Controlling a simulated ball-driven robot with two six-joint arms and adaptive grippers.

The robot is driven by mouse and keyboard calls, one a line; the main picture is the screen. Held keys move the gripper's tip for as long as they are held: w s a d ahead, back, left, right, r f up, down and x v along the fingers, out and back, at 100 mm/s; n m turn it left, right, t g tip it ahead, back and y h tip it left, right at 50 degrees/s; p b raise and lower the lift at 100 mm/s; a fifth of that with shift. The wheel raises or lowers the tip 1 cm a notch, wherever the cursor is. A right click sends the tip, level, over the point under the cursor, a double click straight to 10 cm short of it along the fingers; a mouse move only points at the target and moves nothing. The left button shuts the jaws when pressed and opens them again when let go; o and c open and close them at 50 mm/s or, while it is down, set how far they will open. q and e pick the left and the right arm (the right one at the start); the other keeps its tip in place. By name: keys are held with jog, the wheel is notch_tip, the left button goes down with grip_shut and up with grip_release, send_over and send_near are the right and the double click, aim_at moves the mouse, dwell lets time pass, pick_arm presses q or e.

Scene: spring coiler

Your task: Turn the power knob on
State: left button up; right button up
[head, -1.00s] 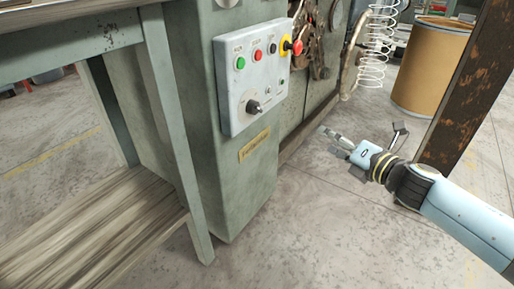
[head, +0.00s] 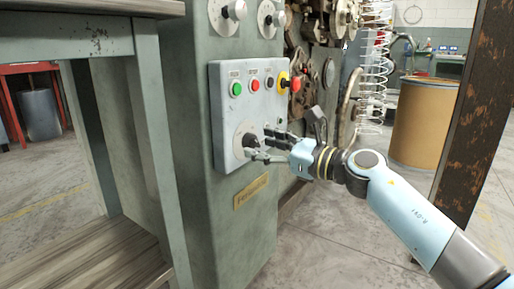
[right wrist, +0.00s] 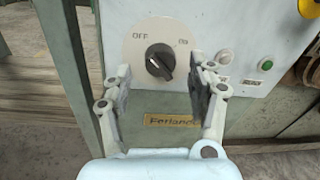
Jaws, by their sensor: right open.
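The power knob (head: 250,140) is a dark knob on a pale round dial, low on the grey control panel (head: 222,130) of the green machine. In the right wrist view the knob (right wrist: 160,62) sits below the printed words OFF and ON, its pointer tilted toward the upper left, nearer OFF. My right gripper (head: 268,145) is at the dial from the right. In the right wrist view its open fingers (right wrist: 163,88) stand left and right of the knob with gaps on both sides; they appear apart from it. My left gripper is not in view.
A workbench (head: 90,45) stands left. A spring coil (head: 374,70), brown drum (head: 425,115) and rusty post (head: 480,110) are right. The floor before the machine is open.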

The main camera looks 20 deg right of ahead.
jog(key=shift+x, duration=1.1)
jog(key=shift+c, duration=0.2)
jog(key=c, duration=1.1)
